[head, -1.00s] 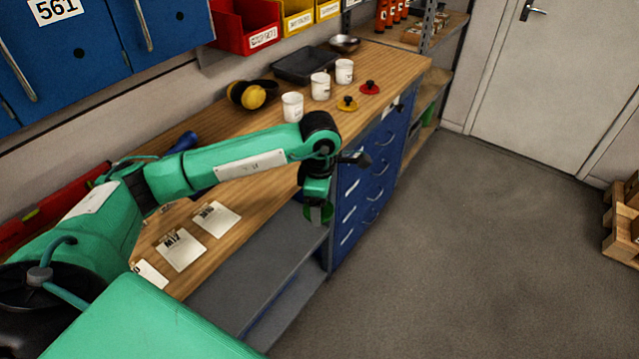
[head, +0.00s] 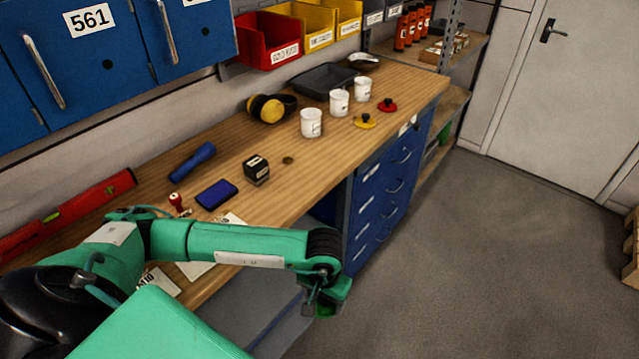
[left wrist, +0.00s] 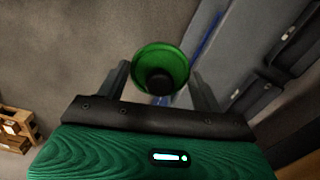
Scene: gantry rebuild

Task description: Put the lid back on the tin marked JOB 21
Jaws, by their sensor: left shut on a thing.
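Three white tins stand on the wooden bench in the head view: a near one (head: 311,123), a middle one (head: 339,102) and a far one (head: 363,89). Their markings are too small to read. A yellow lid (head: 365,121) and a red lid (head: 387,105), each with a black knob, lie on the bench beside them. My left gripper (head: 324,302) is off the bench's front edge, in front of the drawers. In the left wrist view it (left wrist: 160,85) is shut on a green lid (left wrist: 176,56) with a black knob. My right gripper is out of view.
A dark tray (head: 322,80), yellow ear defenders (head: 268,107), a black stamp (head: 256,169) and a blue pad (head: 216,194) are on the bench (head: 300,185). Blue drawers (head: 375,205) are below. Open floor (head: 450,260) lies to the right.

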